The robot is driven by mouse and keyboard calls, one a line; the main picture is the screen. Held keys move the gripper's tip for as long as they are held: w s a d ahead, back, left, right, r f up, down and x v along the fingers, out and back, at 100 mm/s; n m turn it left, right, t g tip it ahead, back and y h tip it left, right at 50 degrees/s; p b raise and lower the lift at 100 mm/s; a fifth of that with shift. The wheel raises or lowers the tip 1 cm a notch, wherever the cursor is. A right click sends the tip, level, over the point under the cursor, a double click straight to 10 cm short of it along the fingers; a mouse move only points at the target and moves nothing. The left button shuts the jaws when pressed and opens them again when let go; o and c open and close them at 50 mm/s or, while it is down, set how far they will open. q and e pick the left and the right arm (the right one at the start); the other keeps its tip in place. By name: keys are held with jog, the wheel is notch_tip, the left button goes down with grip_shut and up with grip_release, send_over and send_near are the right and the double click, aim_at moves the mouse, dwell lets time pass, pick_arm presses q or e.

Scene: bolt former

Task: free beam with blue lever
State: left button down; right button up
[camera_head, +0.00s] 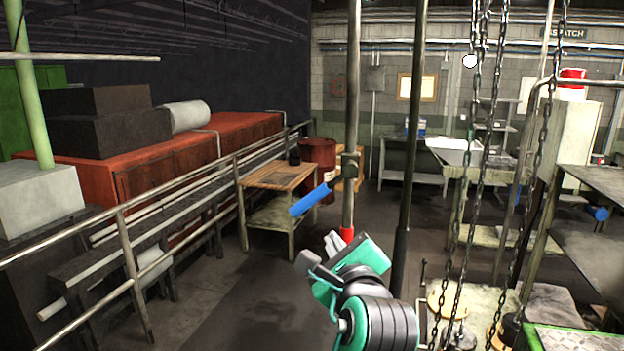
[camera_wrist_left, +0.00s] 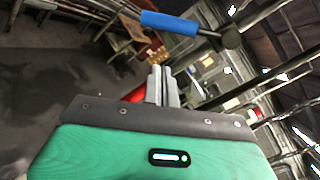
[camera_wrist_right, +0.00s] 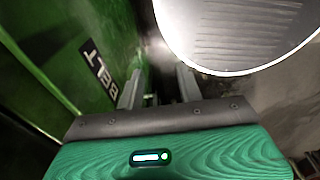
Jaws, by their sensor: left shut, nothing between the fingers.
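The blue lever (camera_head: 310,200) slants down-left from a bracket on a grey upright beam (camera_head: 352,100). It also shows in the left wrist view (camera_wrist_left: 170,23), running to a dark round pivot (camera_wrist_left: 231,37). My left gripper (camera_head: 333,242) is shut and empty, below the lever in the picture and beside a red band (camera_head: 346,234) on the beam. Its fingertips (camera_wrist_left: 161,84) show apart from the lever. My right gripper (camera_wrist_right: 158,90) is open, near a green panel (camera_wrist_right: 85,50) and a pale ribbed round part (camera_wrist_right: 235,30). Nothing shows between its fingers.
A second upright post (camera_head: 412,130) stands right of the beam. Chains (camera_head: 470,150) hang further right. A metal railing (camera_head: 130,230) and a wooden table (camera_head: 278,177) are on the left. Open floor (camera_head: 230,290) lies left of my left arm.

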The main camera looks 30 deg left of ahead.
aim_at(296, 207)
pick_arm(q)
jog(key=x, duration=1)
jog(key=a+r, duration=0.1)
jog(key=r, duration=0.1)
jog(key=s+a+r, duration=0.1)
jog(key=a+r, duration=0.1)
jog(key=s+a+r, duration=0.1)
jog(key=r, duration=0.1)
jog(key=shift+s+a+r, duration=0.1)
jog(key=shift+a, duration=0.2)
jog(key=r, duration=0.5)
jog(key=shift+s+a+r, duration=0.1)
jog(key=shift+a+r, duration=0.15)
jog(key=shift+r, duration=0.05)
jog(key=shift+f, duration=0.1)
jog(key=v, duration=1)
